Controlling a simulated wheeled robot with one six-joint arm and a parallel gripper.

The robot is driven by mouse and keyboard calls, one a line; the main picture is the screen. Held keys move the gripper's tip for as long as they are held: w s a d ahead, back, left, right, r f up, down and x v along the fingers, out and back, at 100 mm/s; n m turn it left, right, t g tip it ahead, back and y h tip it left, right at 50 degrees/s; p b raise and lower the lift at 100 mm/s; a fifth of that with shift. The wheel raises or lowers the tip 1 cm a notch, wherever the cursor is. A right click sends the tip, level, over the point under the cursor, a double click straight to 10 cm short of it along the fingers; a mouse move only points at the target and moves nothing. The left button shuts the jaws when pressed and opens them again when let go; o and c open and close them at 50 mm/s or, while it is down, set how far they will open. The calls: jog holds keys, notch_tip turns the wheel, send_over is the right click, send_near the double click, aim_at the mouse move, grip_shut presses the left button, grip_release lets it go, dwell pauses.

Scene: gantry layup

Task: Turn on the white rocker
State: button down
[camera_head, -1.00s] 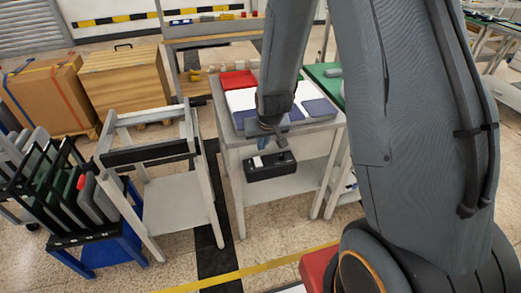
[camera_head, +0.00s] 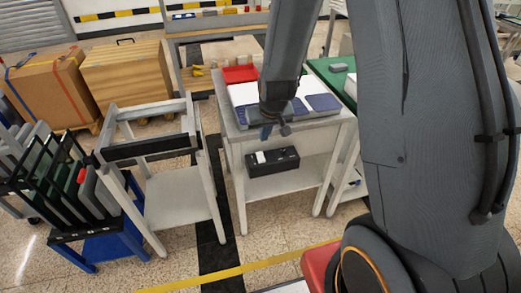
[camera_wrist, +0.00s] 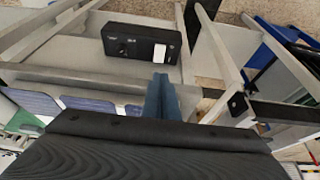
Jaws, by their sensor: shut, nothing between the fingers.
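The white rocker (camera_head: 260,157) is a small white patch on the left part of a black box (camera_head: 284,161) below the front edge of the grey table's top. In the wrist view the white rocker (camera_wrist: 159,53) is at the right end of the black box (camera_wrist: 126,41), with a round dark knob at the other end. I cannot tell which way the rocker is tipped. My gripper (camera_head: 266,133) is shut and empty, with blue fingers, above the box and apart from it. In the wrist view its fingers (camera_wrist: 162,97) point toward the rocker's end of the box.
The table top (camera_head: 318,119) holds a red item (camera_head: 240,74), white sheets and blue-grey pads. An empty grey frame stand (camera_head: 180,192) stands to the left. A black rack (camera_head: 75,237) with upright panels stands farther left. Open floor lies in front of the table.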

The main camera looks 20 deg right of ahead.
aim_at(259, 155)
jog(key=shift+f, duration=0.15)
jog(key=p+x, duration=0.3)
jog(key=x, duration=1)
jog(key=shift+w+f, duration=0.2)
jog(key=shift+f, duration=0.1)
jog(key=shift+w+f, duration=0.15)
jog(key=shift+f, duration=0.05)
dwell(0.3)
